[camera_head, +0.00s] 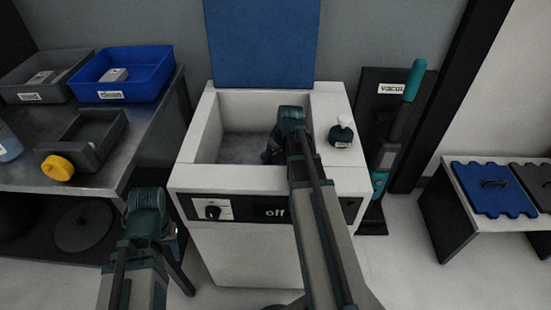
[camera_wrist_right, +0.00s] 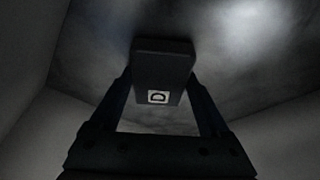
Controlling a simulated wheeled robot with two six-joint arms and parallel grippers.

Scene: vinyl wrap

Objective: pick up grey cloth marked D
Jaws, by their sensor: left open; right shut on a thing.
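The grey cloth marked D (camera_wrist_right: 160,68) is a dark block-like piece with a white "D" label. In the right wrist view it sits between the two fingers of my right gripper (camera_wrist_right: 163,95), which is shut on it. In the head view my right gripper (camera_head: 272,152) reaches down into the open white basin (camera_head: 205,130), and the cloth is hidden there. The basin's floor lies behind the cloth in the wrist view; I cannot tell if they touch. My left gripper (camera_head: 165,235) is open, low in front of the unit and left of it.
The basin's blue lid (camera_head: 262,45) stands open. A vacuum (camera_head: 395,135) and a bench with blue panel (camera_head: 492,188) stand right.

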